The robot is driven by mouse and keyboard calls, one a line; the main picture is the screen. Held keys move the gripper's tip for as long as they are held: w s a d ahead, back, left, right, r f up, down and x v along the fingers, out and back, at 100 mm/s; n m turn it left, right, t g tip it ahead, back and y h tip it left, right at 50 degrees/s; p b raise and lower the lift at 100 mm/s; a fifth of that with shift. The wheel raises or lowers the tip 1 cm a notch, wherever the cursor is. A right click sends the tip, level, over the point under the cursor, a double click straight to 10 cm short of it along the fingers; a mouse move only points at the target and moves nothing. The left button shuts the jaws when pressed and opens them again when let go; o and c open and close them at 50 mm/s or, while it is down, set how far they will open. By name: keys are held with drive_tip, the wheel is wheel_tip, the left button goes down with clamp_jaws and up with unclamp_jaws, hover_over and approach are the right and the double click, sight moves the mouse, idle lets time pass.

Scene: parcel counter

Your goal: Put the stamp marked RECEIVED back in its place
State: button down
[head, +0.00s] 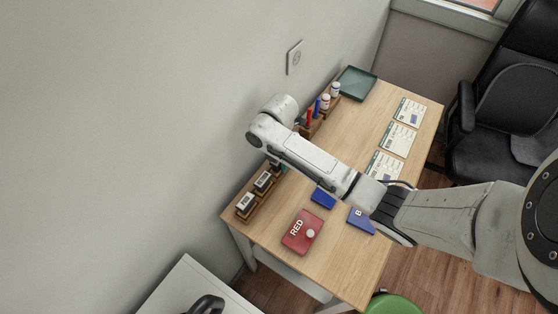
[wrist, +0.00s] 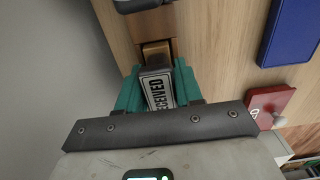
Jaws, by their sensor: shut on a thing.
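The stamp marked RECEIVED (wrist: 158,92) sits between the teal fingers of my gripper (wrist: 156,76) in the wrist view, its white label facing the camera. My gripper is shut on it. The wooden stamp rack (head: 256,205) stands along the wall side of the desk in the head view. Part of the rack (wrist: 154,24) shows just beyond the held stamp in the wrist view. I cannot tell whether the stamp touches it. Two stamps stand in the rack, a nearer one (head: 245,202) and a farther one (head: 263,181). My arm mostly hides my gripper in the head view.
A red ink pad (head: 299,238) and blue pads (head: 322,198) (head: 360,221) lie on the desk (head: 270,235). A holder with pens and bottles (head: 325,101), a green tray (head: 357,83) and several paper forms (head: 398,139) are farther back. A black chair (head: 505,110) stands right.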

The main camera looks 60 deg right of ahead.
drive_tip(key=c, duration=0.9)
unclamp_jaws()
drive_tip(key=shift+c, duration=0.2)
drive_tip(key=shift+r, duration=0.15)
wheel_tip(320, 180, up, 5)
drive_tip(key=p, duration=0.5)
drive_tip(key=o, duration=0.6)
drive_tip(key=shift+c, duration=0.2)
